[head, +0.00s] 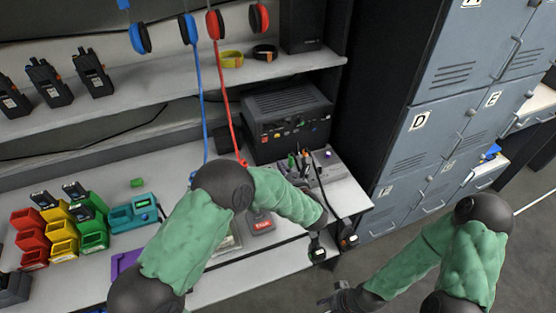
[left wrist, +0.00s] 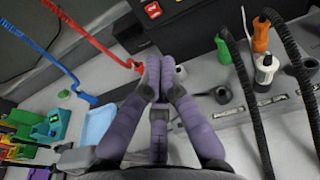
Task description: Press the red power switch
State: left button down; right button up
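The black power unit (head: 287,118) stands at the back of the desk, with small red, orange and pale controls on its front. A red switch (left wrist: 153,10) with a white mark shows on this dark unit at the top of the left wrist view. My left gripper (left wrist: 155,88) has its fingertips together with nothing visible between them. It points toward the unit, below the red switch and apart from it in the picture. My right gripper (head: 340,300) is low at the bottom edge, away from the desk, and small.
A red cable (head: 227,105) and a blue cable (head: 199,95) hang near the unit. A grey panel (left wrist: 235,115) with green, orange and white items and black cables lies to the right. Colored bins (head: 62,238) stand at left. Grey lockers (head: 420,150) stand at right.

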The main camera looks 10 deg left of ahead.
pick_arm(q)
jog(key=b, duration=0.2)
send_near(266, 140)
jog(key=x, duration=0.5)
jog(key=shift+w+a+f, duration=0.1)
jog(key=shift+f, duration=0.25)
jog(key=shift+w+a+r, duration=0.15)
jog(key=shift+w+a, duration=0.15)
jog(key=shift+w, duration=0.25)
jog(key=shift+w+a+r+g+h+p, duration=0.2)
jog(key=shift+w+r+g+h+p, duration=0.1)
jog(key=shift+r+p, duration=0.25)
jog(key=shift+f, duration=0.35)
